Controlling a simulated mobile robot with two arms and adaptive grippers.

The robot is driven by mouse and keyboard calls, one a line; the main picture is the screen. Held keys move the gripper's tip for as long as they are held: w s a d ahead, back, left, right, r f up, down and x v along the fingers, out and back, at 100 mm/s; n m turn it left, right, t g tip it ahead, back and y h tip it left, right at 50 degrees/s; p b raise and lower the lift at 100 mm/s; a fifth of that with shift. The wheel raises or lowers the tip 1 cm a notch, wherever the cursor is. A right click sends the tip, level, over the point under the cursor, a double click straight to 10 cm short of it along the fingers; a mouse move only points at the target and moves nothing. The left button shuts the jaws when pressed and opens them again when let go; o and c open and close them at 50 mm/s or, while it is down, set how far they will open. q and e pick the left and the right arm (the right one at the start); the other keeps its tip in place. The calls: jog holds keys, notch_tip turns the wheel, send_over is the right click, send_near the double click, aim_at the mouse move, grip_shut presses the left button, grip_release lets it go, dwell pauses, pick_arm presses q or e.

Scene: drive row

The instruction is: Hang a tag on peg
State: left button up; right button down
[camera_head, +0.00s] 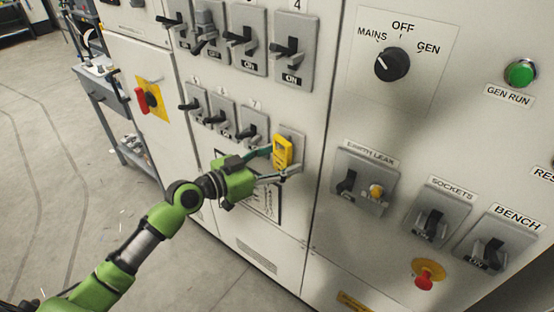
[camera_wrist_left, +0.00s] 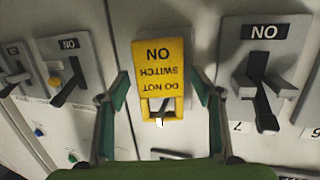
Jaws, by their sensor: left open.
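The yellow tag (camera_head: 283,151) is against a grey switch plate (camera_head: 299,140) at the right end of the lower switch row. In the left wrist view the tag (camera_wrist_left: 161,65) reads "DO NOT SWITCH ON" upside down. A slot shows at its lower end there, with a small white piece by it; I cannot tell whether this is the peg. My left gripper (camera_head: 277,164) is open, with its fingers on either side of the tag. In the left wrist view the fingers (camera_wrist_left: 162,100) stand apart from the tag's edges. My right gripper is not in view.
Black lever switches (camera_head: 253,131) sit close to the left, with larger ones (camera_head: 290,50) above. To the right are the earth leak switch (camera_head: 364,184), the rotary selector (camera_head: 392,65) and a red stop button (camera_head: 425,280). A grey cart (camera_head: 105,95) stands at the left; the floor there is mostly open.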

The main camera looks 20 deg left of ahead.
pick_arm(q)
jog(key=v, duration=1.2)
jog(key=w+a+f+n+y, duration=0.1)
jog(key=a+f+n+y, duration=0.1)
jog(key=a+f, duration=0.5)
jog(key=a+f+n+y, duration=0.2)
jog(key=f+y, duration=0.1)
jog(key=f, duration=0.8)
jog(key=s+a+f+n+g+y, duration=0.15)
jog(key=s+f, duration=0.35)
jog(key=f, duration=0.6)
jog(key=s+a+f+n+g+y, duration=0.1)
jog(key=s+a+f+g+y, duration=0.3)
jog(key=f, duration=0.8)
jog(key=s+d+f+g+h, duration=0.15)
jog(key=s+d+f, duration=0.25)
jog(key=s+f, duration=0.95)
jog(key=s+d+f+m+g, duration=0.1)
jog(key=s+d+f, duration=0.3)
jog(key=s, duration=0.6)
jog(key=s+d+f+m+g, duration=0.1)
jog(key=s+d+f+g, duration=0.3)
jog(key=s, duration=0.7)
jog(key=shift+s+d+f, duration=0.3)
jog(key=shift+d+f, duration=0.35)
jog(key=shift+d, duration=0.6)
